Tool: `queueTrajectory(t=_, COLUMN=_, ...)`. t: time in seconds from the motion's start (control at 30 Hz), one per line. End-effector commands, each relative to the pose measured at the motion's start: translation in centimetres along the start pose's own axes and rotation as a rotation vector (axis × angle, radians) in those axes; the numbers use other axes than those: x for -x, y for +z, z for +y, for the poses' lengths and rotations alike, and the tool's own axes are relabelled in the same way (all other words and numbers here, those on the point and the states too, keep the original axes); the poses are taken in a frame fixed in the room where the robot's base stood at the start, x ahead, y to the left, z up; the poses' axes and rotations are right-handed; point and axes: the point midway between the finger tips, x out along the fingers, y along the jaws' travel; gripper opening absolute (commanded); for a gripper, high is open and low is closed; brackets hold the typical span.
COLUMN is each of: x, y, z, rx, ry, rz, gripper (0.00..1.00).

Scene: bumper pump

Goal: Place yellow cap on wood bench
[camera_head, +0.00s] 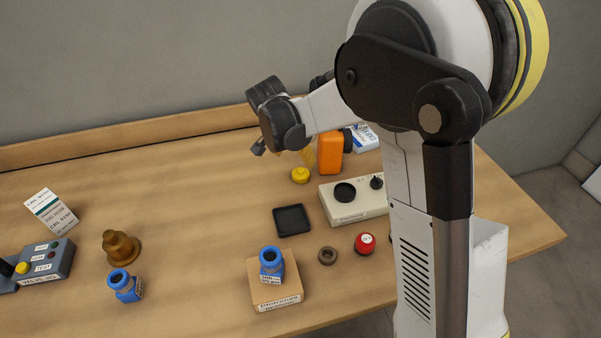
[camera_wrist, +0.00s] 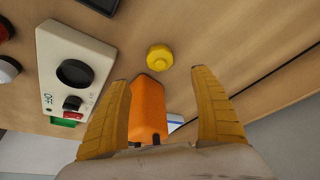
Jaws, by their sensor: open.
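The yellow cap (camera_head: 300,175) is a small round cap lying on the wood bench (camera_head: 190,200), in front of an orange bottle (camera_head: 330,152). In the wrist view the yellow cap (camera_wrist: 159,57) sits on the bench (camera_wrist: 215,45), beyond the tips of my fingers and apart from them. My gripper (camera_wrist: 160,80) is open, its two yellow-brown fingers spread, with the orange bottle (camera_wrist: 148,105) showing between them lower down. In the head view my gripper is mostly hidden behind my arm, just above and behind the cap. I see nothing held in the fingers.
A beige device with a dark round plate (camera_head: 345,192) stands right of the cap. A black square tray (camera_head: 292,220) lies in front. Blue bottles (camera_head: 271,262), a red-capped item (camera_head: 365,244) and a brown ring (camera_head: 327,256) stand nearer. The bench left of the cap is clear.

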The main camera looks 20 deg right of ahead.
Motion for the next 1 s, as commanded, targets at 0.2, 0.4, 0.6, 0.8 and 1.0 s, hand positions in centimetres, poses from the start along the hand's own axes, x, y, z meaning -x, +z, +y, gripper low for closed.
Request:
queueTrajectory(t=0.2, x=-3.7, y=0.1, z=0.0, rx=-0.001, ry=0.0, rz=0.001, gripper=0.74)
queueTrajectory(t=0.4, x=-5.7, y=0.1, z=0.0, rx=0.0, ry=-0.001, rz=0.002, gripper=0.74)
queueTrajectory(t=0.6, x=-8.6, y=0.2, z=0.0, rx=0.001, ry=-0.001, rz=0.002, gripper=0.74)
queueTrajectory(t=0.8, x=-10.6, y=0.1, z=0.1, rx=0.001, ry=0.0, rz=0.002, gripper=0.74)
queueTrajectory(t=1.0, x=-10.4, y=0.1, z=0.1, rx=0.002, ry=-0.001, rz=0.002, gripper=0.66)
